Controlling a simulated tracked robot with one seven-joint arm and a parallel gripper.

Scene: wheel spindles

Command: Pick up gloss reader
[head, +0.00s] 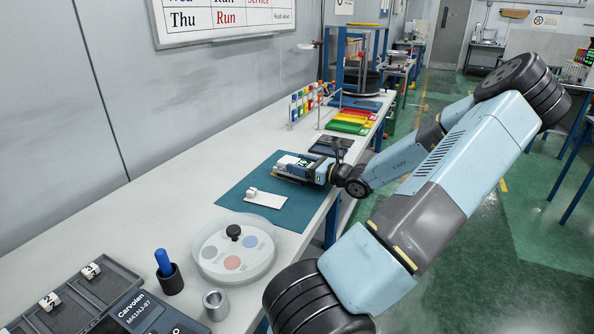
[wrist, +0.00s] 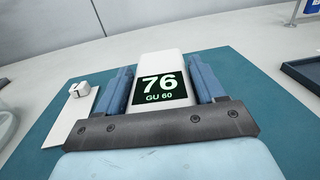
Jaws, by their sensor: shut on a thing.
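The gloss reader (wrist: 158,62) is a white block with a dark display that reads "76 GU 60". In the wrist view it sits between the two blue fingers of my gripper (wrist: 158,85), which press against its sides. In the head view the gloss reader (head: 297,161) shows small at the end of my gripper (head: 296,171), over the teal mat (head: 234,197). The fingers partly hide it there. I cannot tell whether it rests on the mat or is slightly above it.
A white plate with a small white block (head: 264,198) lies on the mat, left of my gripper. A round tray with coloured discs (head: 213,265) stands nearer. A dark tray (head: 330,146) and a coloured rack (head: 352,120) lie beyond. The wall runs along the left.

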